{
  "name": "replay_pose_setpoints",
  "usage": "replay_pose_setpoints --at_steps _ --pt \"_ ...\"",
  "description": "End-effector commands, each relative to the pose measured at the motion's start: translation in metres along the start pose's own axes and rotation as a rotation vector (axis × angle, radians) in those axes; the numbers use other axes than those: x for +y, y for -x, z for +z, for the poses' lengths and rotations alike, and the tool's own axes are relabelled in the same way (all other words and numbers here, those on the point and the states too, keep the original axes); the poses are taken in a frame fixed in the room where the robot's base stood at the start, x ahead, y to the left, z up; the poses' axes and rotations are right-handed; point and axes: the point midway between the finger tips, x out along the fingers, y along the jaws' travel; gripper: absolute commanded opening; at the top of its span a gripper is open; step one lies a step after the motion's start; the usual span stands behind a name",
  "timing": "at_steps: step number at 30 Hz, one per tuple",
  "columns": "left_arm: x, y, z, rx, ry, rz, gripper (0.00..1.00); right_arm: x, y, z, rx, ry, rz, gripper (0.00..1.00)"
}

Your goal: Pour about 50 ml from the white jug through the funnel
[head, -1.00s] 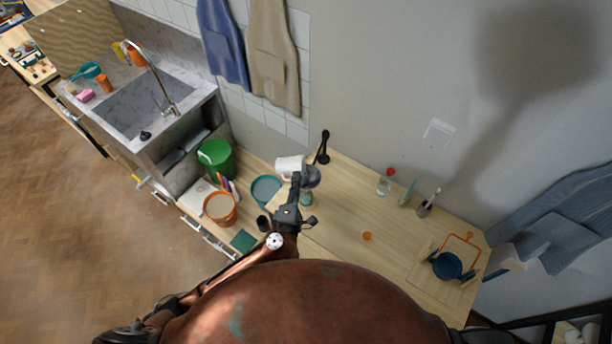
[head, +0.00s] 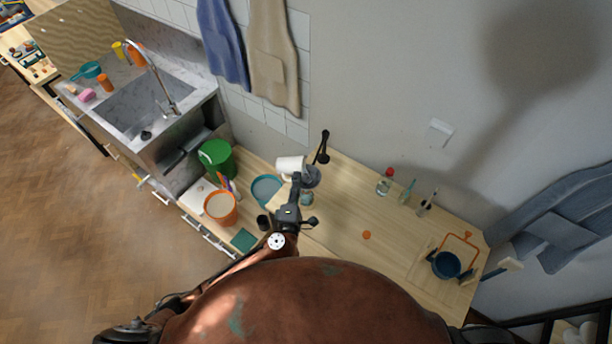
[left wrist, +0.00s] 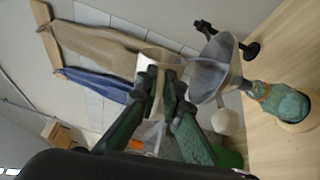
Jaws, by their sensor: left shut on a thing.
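The white jug (head: 289,164) is above the bench, beside and close to the grey funnel (head: 313,177). My left gripper (head: 296,179) is shut on the jug; in the left wrist view its fingers (left wrist: 164,86) close on the white jug (left wrist: 157,62). The funnel (left wrist: 212,72) is beside them there, its wide mouth near the jug. A teal-green jar (head: 307,198) stands below the funnel and also shows in the left wrist view (left wrist: 284,102). I cannot tell the jug's exact tilt or see any stream. My right gripper is not in view.
A black stand (head: 322,148) rises behind the funnel. Bottles (head: 385,182) stand near the wall. The bench middle is mostly clear around a small orange disc (head: 366,235).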

Motion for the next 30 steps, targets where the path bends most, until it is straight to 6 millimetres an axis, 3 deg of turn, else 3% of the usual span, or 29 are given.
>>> replay_pose_setpoints --at_steps 17,19,24,30 --pt "-0.002 0.001 -0.003 -0.001 -0.041 0.001 0.0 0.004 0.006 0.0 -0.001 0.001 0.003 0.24" --pt "-0.001 0.001 -0.004 -0.001 -0.017 0.004 0.0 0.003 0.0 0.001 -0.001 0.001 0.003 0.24" --pt "-0.007 0.001 -0.01 0.0 0.142 0.003 0.0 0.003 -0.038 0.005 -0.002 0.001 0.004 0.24" --pt "0.002 0.001 -0.009 0.001 0.183 0.002 0.0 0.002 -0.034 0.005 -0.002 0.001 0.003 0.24"
